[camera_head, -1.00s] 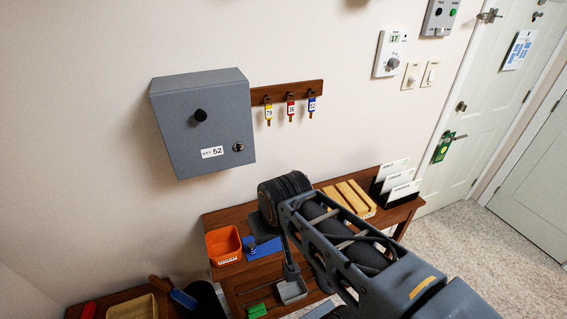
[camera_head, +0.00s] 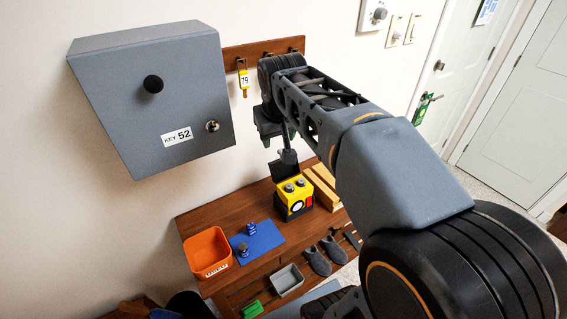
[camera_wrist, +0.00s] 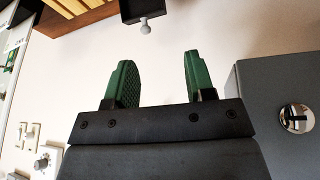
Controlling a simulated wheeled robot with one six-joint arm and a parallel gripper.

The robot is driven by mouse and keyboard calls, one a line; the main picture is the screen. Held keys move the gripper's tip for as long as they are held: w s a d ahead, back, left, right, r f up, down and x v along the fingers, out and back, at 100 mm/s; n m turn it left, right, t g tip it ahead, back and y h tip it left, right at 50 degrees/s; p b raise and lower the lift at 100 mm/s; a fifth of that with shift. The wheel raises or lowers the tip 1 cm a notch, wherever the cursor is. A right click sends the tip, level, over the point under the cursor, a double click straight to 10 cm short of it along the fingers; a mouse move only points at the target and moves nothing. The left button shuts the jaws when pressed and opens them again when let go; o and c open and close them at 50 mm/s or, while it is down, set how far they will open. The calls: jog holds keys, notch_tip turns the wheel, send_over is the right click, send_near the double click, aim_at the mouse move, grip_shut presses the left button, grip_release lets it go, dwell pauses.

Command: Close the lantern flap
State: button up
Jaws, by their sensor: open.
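The lantern (camera_head: 293,204) is a yellow and black box with a round lens on its front, standing on the wooden desk. Its dark flap (camera_head: 284,169) stands raised at the back, leaving two round grey tops exposed inside. My gripper (camera_wrist: 157,82) has green fingers spread apart with nothing between them. In the head view it is above the lantern, partly hidden by my arm. In the wrist view, a dark part with a pale round knob (camera_wrist: 145,27), probably the flap, is beyond the fingertips and apart from them.
The grey key cabinet (camera_head: 150,100) and key rack (camera_head: 240,54) are on the wall near my arm.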

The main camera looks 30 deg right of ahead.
aim_at(280, 150)
jog(key=shift+m+h, duration=0.3)
jog(key=w+d+f+b, duration=0.1)
jog(key=w+f, duration=0.2)
jog(key=f, duration=0.1)
jog(key=w+d+f+b, duration=0.1)
jog(key=w+d+f, duration=0.1)
jog(key=w+f, duration=0.2)
jog(key=w+d+f+b, duration=0.1)
jog(key=w+d+f, duration=0.1)
jog(key=f, duration=0.3)
jog(key=shift+w+d+f+b, duration=0.15)
jog(key=shift+w+d+b, duration=0.15)
jog(key=shift+w, duration=0.35)
grip_shut()
